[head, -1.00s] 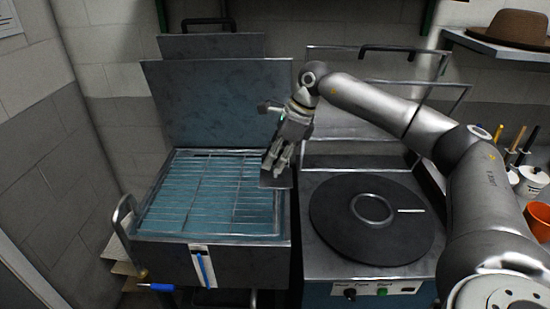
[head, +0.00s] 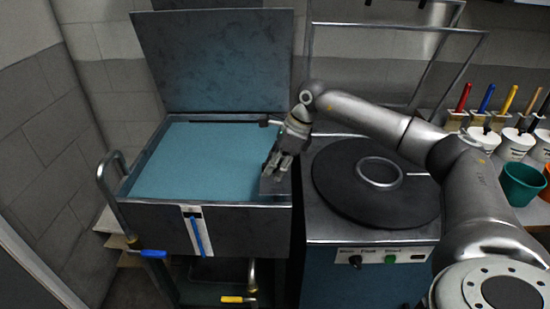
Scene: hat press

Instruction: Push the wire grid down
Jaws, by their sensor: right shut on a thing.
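The open metal tank (head: 160,218) stands left of centre, with its lid raised behind it. Its flat teal water surface (head: 205,160) fills the opening. The wire grid does not show at or above this surface. My right gripper (head: 276,176) is at the tank's right rim, pointing down, with its fingers shut on a flat grey piece (head: 272,187). That piece is at the right edge of the water. I cannot tell whether it is part of the grid. My left gripper is not in view.
A round dark plate with a ring (head: 335,190) sits on the machine to the right, below my right arm. A curved handle (head: 108,190) stands at the tank's left. Brushes, white cups and a green cup (head: 521,186) stand at far right.

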